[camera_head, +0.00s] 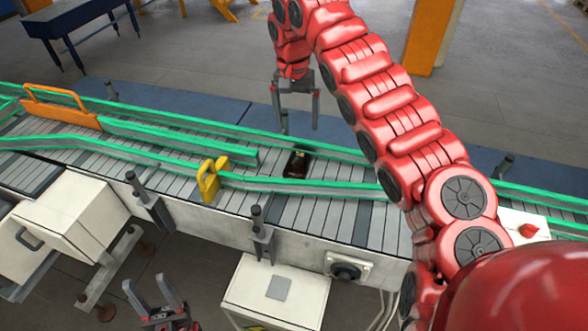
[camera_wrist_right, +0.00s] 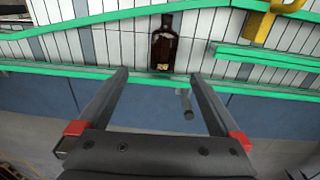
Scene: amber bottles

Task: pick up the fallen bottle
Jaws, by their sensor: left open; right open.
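The dark amber bottle (camera_head: 297,164) lies on the conveyor (camera_head: 330,212) between its green rails. In the right wrist view the bottle (camera_wrist_right: 164,42) lies with its neck toward the top and a small pale label near its base. My right gripper (camera_head: 296,122) is open and empty, pointing down beyond the far rail in the head view. In the right wrist view its fingertips (camera_wrist_right: 160,76) are spread, with the bottle ahead of the gap and not between them. My left gripper (camera_head: 144,283) is open and empty at the bottom left, in front of the conveyor.
Green guide rails (camera_head: 320,187) run along both sides of the belt. A yellow bracket (camera_head: 211,179) stands on the near rail left of the bottle. An orange handle-like frame (camera_head: 60,110) is farther left. A grey post (camera_wrist_right: 186,104) shows near the right fingers. The belt around the bottle is clear.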

